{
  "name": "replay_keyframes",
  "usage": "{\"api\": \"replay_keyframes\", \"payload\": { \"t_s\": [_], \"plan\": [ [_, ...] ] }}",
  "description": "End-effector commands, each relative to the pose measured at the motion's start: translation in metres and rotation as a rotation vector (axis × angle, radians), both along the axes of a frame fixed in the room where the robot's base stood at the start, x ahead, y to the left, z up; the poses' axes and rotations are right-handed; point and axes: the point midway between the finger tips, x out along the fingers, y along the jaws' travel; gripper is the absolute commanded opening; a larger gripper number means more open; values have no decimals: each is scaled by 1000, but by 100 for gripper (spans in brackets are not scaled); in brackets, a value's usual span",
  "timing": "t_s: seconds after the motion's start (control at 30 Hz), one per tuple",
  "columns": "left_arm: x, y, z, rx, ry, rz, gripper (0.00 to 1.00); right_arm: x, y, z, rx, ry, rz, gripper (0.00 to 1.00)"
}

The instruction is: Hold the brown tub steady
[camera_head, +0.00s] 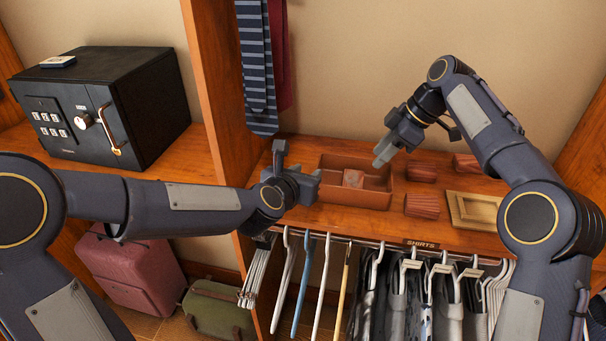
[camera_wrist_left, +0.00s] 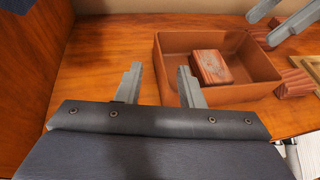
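The brown tub (camera_head: 367,199) is an open rectangular box on the wooden shelf. It also shows in the left wrist view (camera_wrist_left: 240,94). A reddish-brown block (camera_wrist_left: 211,67) lies inside it. My left gripper (camera_head: 298,163) is open at the tub's left end. In the left wrist view its fingers (camera_wrist_left: 160,72) appear on either side of the tub's left wall, apart from each other; I cannot tell whether they touch it. My right gripper (camera_head: 384,152) is above the tub's right rear side. Its two fingers (camera_wrist_left: 261,29) look apart and empty in the left wrist view.
Several reddish-brown ridged blocks (camera_head: 422,206) and a pale framed tray (camera_head: 474,211) lie right of the tub. A wooden upright (camera_head: 207,90) and hanging ties (camera_head: 256,60) stand left. A black safe (camera_head: 105,108) is further left. Hangers with clothes hang below the shelf.

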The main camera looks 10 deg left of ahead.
Motion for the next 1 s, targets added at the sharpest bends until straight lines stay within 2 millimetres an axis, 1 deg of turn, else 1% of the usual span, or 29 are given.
{"api": "replay_keyframes", "payload": {
  "t_s": [0.2,0.4,0.57,0.83,1.0],
  "plan": [
    [31,-8,-13,1,2,-1,34,0,0,0,0,0,0,36],
    [54,-13,-21,2,1,-2,34,0,0,0,0,0,0,36],
    [63,-15,-24,3,-1,-2,34,0,0,0,0,0,0,36],
    [63,-15,-24,4,-1,-3,34,0,0,0,0,0,0,36],
    [63,-15,-24,4,-1,-3,12,0,0,0,0,0,0,36]
  ]
}}
